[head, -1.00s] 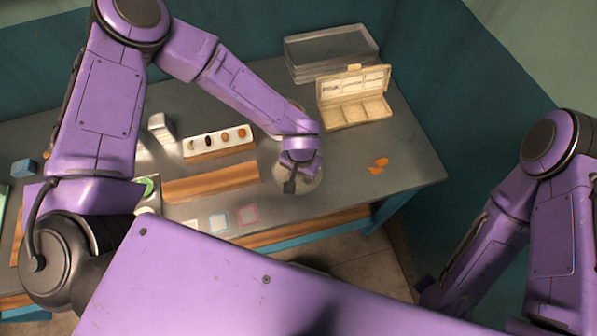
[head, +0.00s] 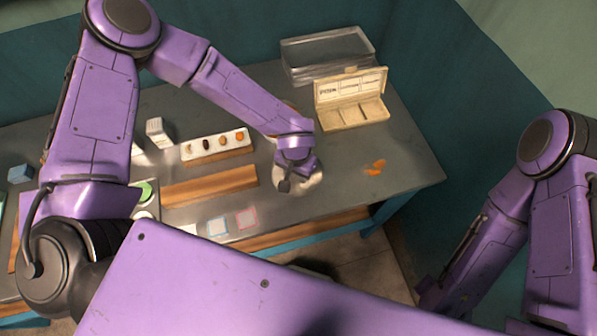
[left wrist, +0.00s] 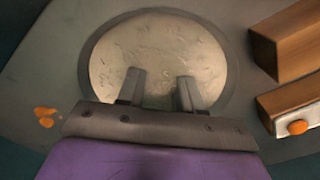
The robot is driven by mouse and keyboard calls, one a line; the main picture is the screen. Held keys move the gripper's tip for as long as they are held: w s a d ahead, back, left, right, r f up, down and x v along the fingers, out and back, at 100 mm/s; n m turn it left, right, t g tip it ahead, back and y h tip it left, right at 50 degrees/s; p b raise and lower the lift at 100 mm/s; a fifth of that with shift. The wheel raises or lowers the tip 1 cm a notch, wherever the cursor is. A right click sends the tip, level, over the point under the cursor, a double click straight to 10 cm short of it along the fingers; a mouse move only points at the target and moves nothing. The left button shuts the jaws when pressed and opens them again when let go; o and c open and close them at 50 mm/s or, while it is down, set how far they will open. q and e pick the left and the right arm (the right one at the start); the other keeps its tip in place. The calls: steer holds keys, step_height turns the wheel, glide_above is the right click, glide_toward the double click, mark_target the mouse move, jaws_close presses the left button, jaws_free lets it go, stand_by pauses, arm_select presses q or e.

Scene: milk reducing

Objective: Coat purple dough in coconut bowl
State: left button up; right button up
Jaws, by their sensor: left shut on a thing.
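The coconut bowl (head: 308,184) stands near the front edge of the table, round and filled with pale, flaky coconut; it fills the upper middle of the left wrist view (left wrist: 160,45). My left gripper (head: 284,186) reaches down over the bowl. In the left wrist view its two dark fingers (left wrist: 158,88) stand a little apart against the coconut. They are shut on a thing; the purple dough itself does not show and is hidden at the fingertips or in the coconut. My right gripper cannot be made out.
A white tray with several small items (head: 217,142) and a wooden block (head: 210,186) lie left of the bowl. An open cream box (head: 350,112) and a clear container (head: 328,55) stand behind. Orange pieces (head: 374,167) lie right; bare table surrounds them.

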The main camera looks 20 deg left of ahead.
mark_target(296, 177)
arm_select(q)
steer(key=shift+s, duration=0.25)
steer(key=shift+r, duration=3.75)
steer(key=shift+r, duration=2)
